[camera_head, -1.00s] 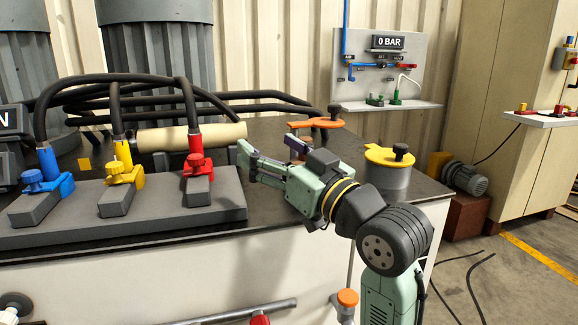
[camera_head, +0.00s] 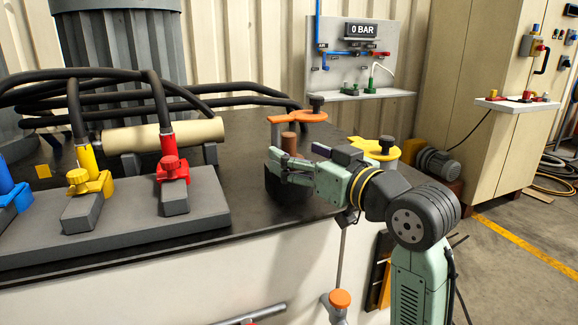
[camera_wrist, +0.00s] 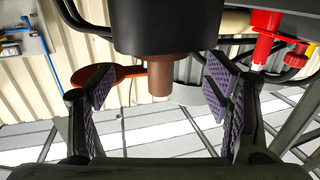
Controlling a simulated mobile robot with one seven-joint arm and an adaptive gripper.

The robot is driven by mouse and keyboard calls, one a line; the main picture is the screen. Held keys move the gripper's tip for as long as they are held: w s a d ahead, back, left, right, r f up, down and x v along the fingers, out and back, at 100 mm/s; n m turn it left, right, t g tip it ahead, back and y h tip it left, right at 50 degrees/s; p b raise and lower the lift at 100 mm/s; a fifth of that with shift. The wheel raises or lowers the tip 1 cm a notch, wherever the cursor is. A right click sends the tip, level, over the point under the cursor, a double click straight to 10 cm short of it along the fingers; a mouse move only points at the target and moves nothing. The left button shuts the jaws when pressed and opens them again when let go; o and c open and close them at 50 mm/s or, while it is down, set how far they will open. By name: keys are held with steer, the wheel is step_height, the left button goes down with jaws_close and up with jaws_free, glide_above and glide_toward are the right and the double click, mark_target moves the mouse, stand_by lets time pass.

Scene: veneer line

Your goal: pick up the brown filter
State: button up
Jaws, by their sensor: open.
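The brown filter (camera_head: 289,143) is a short brown cylinder standing up out of a dark round housing (camera_head: 272,186) on the black bench top, below an orange lid (camera_head: 297,117) swung to its side. My gripper (camera_head: 276,165) is at the housing, its fingers pointing left in the head view and hiding part of the housing. In the wrist view my gripper (camera_wrist: 161,92) is open, purple pads apart and empty. The brown filter (camera_wrist: 160,80) shows between the two pads, further off, with the dark housing (camera_wrist: 165,28) above it in that picture. I see no contact.
The grey block with the yellow clamp (camera_head: 90,182) and red clamp (camera_head: 172,168) stands left of my gripper. A tan roller (camera_head: 165,136) and black hoses lie behind. A yellow lid (camera_head: 378,149) is at right behind my arm. Bare bench top lies between block and housing.

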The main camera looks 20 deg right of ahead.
mark_target(294, 152)
steer(key=x, duration=0.3)
steer(key=shift+w+a, duration=0.15)
steer(key=shift+w, duration=0.1)
steer(key=c, duration=1.7)
